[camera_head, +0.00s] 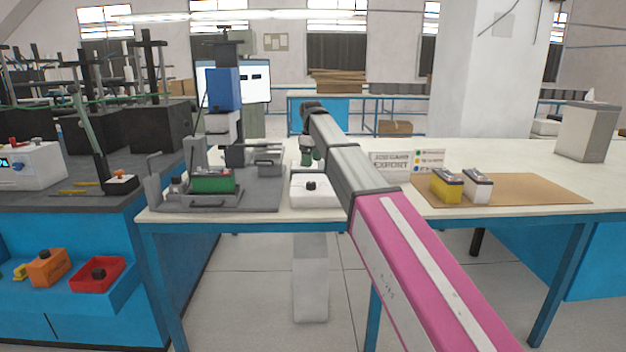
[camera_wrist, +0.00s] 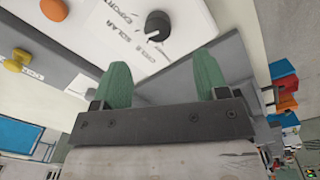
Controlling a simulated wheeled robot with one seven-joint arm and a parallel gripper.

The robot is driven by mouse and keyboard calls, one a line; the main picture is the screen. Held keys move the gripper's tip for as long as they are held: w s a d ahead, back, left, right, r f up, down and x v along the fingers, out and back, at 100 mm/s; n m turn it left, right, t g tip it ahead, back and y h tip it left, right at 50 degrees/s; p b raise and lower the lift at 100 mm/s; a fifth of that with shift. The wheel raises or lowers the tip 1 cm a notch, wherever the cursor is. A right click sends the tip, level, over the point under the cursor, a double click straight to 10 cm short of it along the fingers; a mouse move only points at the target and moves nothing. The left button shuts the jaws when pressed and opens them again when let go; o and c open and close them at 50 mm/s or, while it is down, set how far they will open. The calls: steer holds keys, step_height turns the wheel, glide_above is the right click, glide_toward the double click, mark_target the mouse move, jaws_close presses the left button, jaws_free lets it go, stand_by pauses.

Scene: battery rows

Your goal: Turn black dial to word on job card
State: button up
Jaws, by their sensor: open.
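A black dial (camera_head: 311,185) sits on a white box (camera_head: 318,198) near the front edge of the bench. In the wrist view the dial (camera_wrist: 157,25) stands on the white panel (camera_wrist: 110,45), beside printed words that look like EXPORT, SOLAR and CYCLE. A pale mark shows on its lower-left side; I cannot tell exactly which word it meets. The job card (camera_head: 391,162) on the bench reads EXPORT. My gripper (camera_wrist: 160,68) has green fingers, open and empty, apart from the dial. In the head view my gripper (camera_head: 311,157) hangs just above and behind the box.
A grey fixture (camera_head: 262,198) holding a green block (camera_head: 213,182) stands left of the box. A yellow battery (camera_head: 446,186) and a white battery (camera_head: 477,187) stand on a brown mat (camera_head: 550,190) to the right. An orange box (camera_head: 47,268) and a red tray (camera_head: 97,285) lie at lower left.

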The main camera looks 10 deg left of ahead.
mark_target(311, 183)
steer(key=f, duration=0.6)
steer(key=w+f, duration=0.1)
steer(key=f, duration=0.3)
steer(key=shift+a, duration=0.2)
steer(key=shift+c, duration=0.3)
steer(key=c, duration=0.9)
